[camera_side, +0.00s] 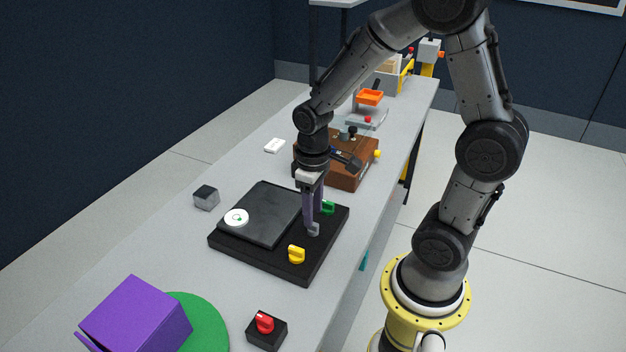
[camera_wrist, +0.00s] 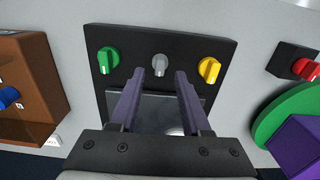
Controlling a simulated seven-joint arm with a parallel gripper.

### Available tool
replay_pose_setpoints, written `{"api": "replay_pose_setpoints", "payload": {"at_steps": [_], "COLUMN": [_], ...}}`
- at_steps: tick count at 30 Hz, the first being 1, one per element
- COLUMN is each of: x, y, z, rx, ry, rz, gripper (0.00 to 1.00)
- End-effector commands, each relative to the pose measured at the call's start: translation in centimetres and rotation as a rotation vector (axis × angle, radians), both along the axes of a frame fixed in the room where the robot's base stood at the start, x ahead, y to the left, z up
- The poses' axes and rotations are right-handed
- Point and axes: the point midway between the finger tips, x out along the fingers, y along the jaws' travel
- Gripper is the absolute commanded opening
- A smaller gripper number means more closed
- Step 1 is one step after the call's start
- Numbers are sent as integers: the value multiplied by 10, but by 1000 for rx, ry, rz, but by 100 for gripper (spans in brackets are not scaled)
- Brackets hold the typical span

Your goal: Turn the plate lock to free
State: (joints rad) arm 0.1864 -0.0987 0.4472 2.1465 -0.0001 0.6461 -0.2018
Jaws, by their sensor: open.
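A black base (camera_side: 262,266) carries a dark plate (camera_side: 262,212) with a round white disc (camera_side: 236,217) on it. Along one edge of the base are three knobs: green (camera_wrist: 108,60), grey (camera_wrist: 159,65) and yellow (camera_wrist: 209,69). I see no label telling which one is the plate lock. My gripper (camera_wrist: 160,74) is open, pointing down, with its fingertips close to the grey knob, one to each side in the wrist view. In the side view the gripper (camera_side: 313,218) stands over the grey knob (camera_side: 313,230); I cannot tell whether it touches.
A red knob on a black box (camera_side: 266,334), a purple box (camera_side: 135,315) and a green disc (camera_side: 208,325) are at the near end. A brown box (camera_side: 345,178) stands behind the base. A grey cube (camera_side: 206,197) lies left; bench is clear between.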

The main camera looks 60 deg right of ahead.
Motion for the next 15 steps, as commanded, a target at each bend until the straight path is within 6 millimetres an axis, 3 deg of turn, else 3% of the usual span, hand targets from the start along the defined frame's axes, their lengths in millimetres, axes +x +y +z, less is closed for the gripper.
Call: {"api": "replay_pose_setpoints", "payload": {"at_steps": [9,15], "x": [1,1], "y": [0,0], "z": [71,99], "rx": [-1,-1], "ry": [-7,-5], "rz": [1,1], "gripper": [48,48]}}
